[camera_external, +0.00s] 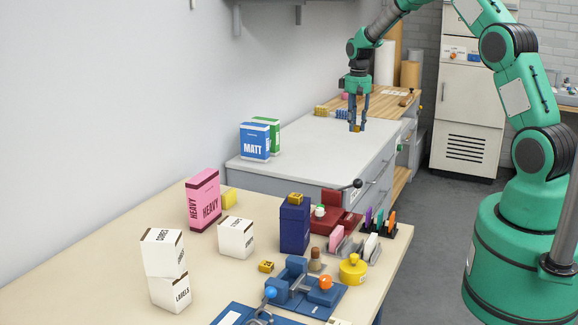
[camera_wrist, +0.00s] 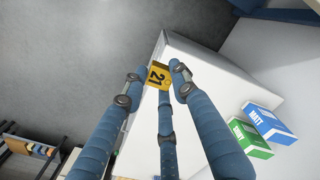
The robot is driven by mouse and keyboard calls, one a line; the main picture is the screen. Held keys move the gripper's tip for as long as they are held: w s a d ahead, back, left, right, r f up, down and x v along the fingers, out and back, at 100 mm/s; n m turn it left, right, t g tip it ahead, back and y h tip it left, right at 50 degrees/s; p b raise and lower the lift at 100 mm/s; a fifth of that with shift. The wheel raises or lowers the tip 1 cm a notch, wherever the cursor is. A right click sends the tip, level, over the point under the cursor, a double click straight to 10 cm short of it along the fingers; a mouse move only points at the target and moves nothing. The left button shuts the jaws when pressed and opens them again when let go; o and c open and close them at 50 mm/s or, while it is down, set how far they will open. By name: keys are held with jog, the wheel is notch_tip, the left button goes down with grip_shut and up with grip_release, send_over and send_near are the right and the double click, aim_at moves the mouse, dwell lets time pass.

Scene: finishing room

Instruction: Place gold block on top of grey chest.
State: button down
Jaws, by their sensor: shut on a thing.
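The gold block (camera_external: 357,128) is between the fingertips of my gripper (camera_external: 358,122), above or on the chest top. I cannot tell whether it touches the surface. In the wrist view the gold block (camera_wrist: 158,76) shows a dark "21", with the blue fingers of my gripper (camera_wrist: 155,90) closed around it. The grey chest (camera_external: 300,150) has a pale, mostly bare top and drawers on its right side; its top (camera_wrist: 215,75) lies behind the block in the wrist view.
A blue MATT box (camera_external: 254,142) and a green box (camera_external: 271,128) stand at the chest's left edge. A wooden bench (camera_external: 385,103) lies beyond. The near table (camera_external: 120,265) holds cartons, a navy box (camera_external: 295,228) with another gold block on top, and several tools.

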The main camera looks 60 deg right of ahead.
notch_tip(320, 180, down, 19)
jog(key=shift+w+r, duration=0.15)
jog(key=shift+r, duration=0.05)
jog(key=shift+w, duration=0.15)
send_over(333, 176)
jog(key=shift+w+d+f, duration=0.1)
jog(key=shift+d+f, duration=0.2)
jog(key=shift+f, duration=0.4)
dwell(0.5)
jog(key=shift+f+b, duration=0.3)
jog(key=shift+f, duration=1.45)
jog(key=shift+f, duration=0.2)
